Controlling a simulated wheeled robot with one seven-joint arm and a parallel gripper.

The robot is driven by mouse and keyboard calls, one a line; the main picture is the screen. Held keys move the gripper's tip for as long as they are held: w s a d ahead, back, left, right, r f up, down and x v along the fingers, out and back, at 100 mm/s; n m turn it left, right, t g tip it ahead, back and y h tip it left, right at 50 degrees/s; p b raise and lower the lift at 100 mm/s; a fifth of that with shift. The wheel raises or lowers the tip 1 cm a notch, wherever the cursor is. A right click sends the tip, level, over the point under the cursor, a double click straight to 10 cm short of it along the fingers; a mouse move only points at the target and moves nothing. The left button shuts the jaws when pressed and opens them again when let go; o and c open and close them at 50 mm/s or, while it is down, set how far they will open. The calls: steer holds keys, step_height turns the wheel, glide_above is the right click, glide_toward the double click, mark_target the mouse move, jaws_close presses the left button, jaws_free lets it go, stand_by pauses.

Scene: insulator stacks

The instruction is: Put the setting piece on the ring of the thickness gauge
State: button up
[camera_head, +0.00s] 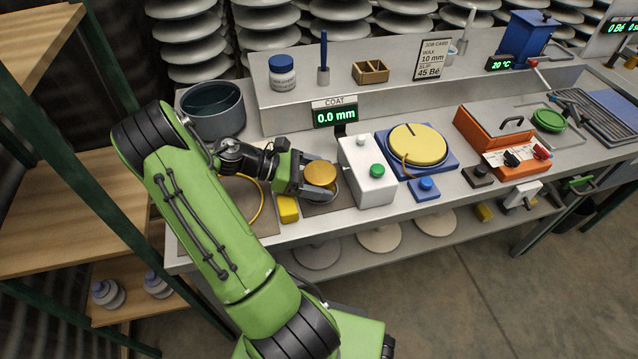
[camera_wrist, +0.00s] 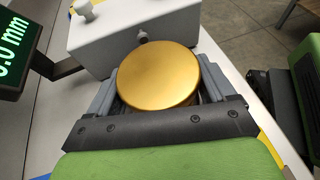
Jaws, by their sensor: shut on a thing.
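The setting piece, a round gold disc (camera_head: 320,172), is gripped between the fingers of my gripper (camera_head: 317,181). In the wrist view the gold disc (camera_wrist: 158,75) lies flat-face up between the two grey fingers of my gripper (camera_wrist: 158,84). The thickness gauge appears to be the white box (camera_head: 368,170) with a green button, beside the COAT display (camera_head: 335,115) reading 0.0 mm. The disc is just left of the white box, over a brown mat (camera_head: 336,206). The gauge's ring is hidden or cannot be made out under the disc and fingers. I cannot tell whether the disc touches it.
A yellow block (camera_head: 288,209) lies left of the gripper, near the table front. A grey pot (camera_head: 213,110) stands behind my arm. Right of the box is a blue stand with a yellow round pad (camera_head: 417,144), then an orange box (camera_head: 502,140). A raised shelf runs behind.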

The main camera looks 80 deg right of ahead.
steer(key=o, duration=1.2)
steer(key=shift+f, duration=0.1)
steer(key=shift+c, duration=0.2)
steer(key=p+v, duration=0.1)
steer(key=v, duration=0.2)
steer(key=p+v, duration=0.2)
steer(key=v, duration=0.2)
steer(key=shift+s+r, duration=0.1)
steer(key=shift+r, duration=0.15)
steer(key=shift+w+a+p, duration=0.1)
steer(key=shift+w+p, duration=0.2)
steer(key=shift+w, duration=0.05)
steer(key=w+a+r+m+t, duration=0.1)
steer(key=w+a+r+t, duration=0.35)
steer(key=a+t, duration=0.2)
steer(key=w+a+r+m+t, duration=0.1)
steer(key=w+a+r+t, duration=0.35)
steer(key=a, duration=0.35)
steer(key=s+a+r+t+y, duration=0.2)
steer(key=a+r+t, duration=0.1)
steer(key=a, duration=0.6)
steer(key=s+a+r+m+t+y, duration=0.1)
steer(key=s+a+r+t+y, duration=0.1)
steer(key=a, duration=0.7)
steer(key=s+r+t, duration=0.1)
steer(key=t, duration=0.1)
steer(key=shift+s+t, duration=0.15)
steer(key=shift+t, duration=0.15)
